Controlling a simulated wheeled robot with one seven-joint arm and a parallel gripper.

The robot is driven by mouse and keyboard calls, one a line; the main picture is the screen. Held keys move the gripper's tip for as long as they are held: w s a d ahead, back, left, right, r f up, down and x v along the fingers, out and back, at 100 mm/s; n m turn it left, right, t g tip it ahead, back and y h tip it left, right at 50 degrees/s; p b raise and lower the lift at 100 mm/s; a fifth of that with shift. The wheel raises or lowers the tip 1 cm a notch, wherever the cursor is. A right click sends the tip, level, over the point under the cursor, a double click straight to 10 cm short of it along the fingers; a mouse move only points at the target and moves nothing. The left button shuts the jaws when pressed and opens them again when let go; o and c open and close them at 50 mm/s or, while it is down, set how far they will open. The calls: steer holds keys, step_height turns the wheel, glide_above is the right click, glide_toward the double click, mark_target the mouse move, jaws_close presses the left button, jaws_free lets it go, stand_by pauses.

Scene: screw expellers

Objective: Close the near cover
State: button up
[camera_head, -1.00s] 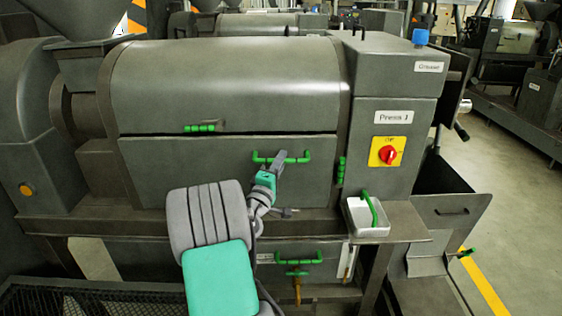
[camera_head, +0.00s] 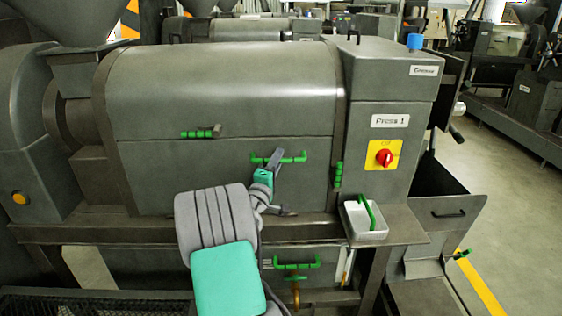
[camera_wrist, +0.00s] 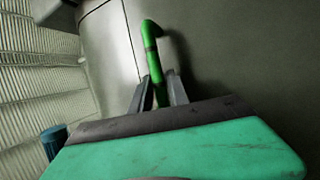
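The near cover (camera_head: 225,178) is the grey front panel of the press, below the rounded upper housing. Its top edge lies along the housing, with only a thin seam showing. Its green bar handle (camera_head: 298,158) is near the cover's upper right; it also shows in the wrist view (camera_wrist: 153,42). My gripper (camera_head: 272,160) is at the left part of this handle. In the wrist view my gripper (camera_wrist: 160,80) has one finger on each side of the green bar, close against it. My wrist hides part of the cover's lower edge.
A control box (camera_head: 385,120) with a red switch stands right of the cover. A white tray (camera_head: 366,232) sits on the ledge below it. A lower drawer with a green handle (camera_head: 297,265) is under the ledge. Open floor lies at the right.

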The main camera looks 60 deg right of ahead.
steer(key=o, duration=0.3)
steer(key=shift+s, duration=0.1)
steer(key=shift+f, duration=0.1)
steer(key=b+v, duration=0.3)
steer(key=v, duration=0.4)
steer(key=shift+a+b, duration=0.35)
steer(key=shift+a, duration=0.05)
